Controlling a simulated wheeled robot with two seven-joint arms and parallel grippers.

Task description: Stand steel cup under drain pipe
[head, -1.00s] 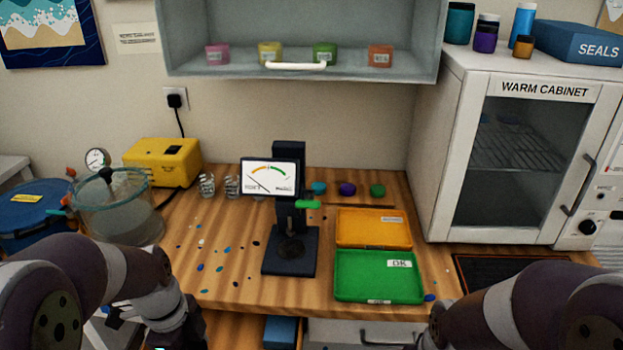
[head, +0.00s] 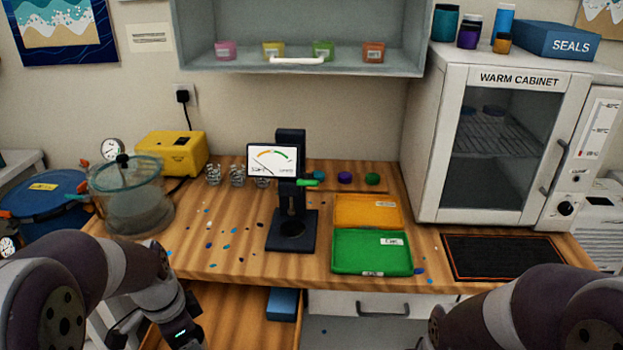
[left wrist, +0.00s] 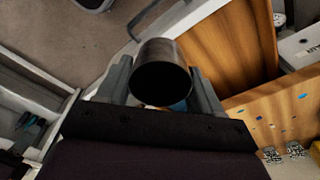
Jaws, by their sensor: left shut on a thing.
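A dark grey steel cup (left wrist: 162,72) is held between the two fingers of my left gripper (left wrist: 160,84) in the left wrist view. Its round end faces the camera. In the head view the left forearm comes in at lower left, and the cup and fingers are out of sight. A black stand (head: 292,205) with a dial gauge (head: 272,160) and a green lever (head: 308,183) is on the wooden bench, with a round dark spot on its base. I cannot clearly make out a drain pipe. My right gripper is out of the frame; only its arm shows.
Orange (head: 368,211) and green (head: 371,252) trays lie right of the stand. A glass pot (head: 130,198) is at left on the bench. An open wooden drawer (head: 235,318) juts out below the bench front. A black mat (head: 502,257) lies before the warm cabinet (head: 500,140).

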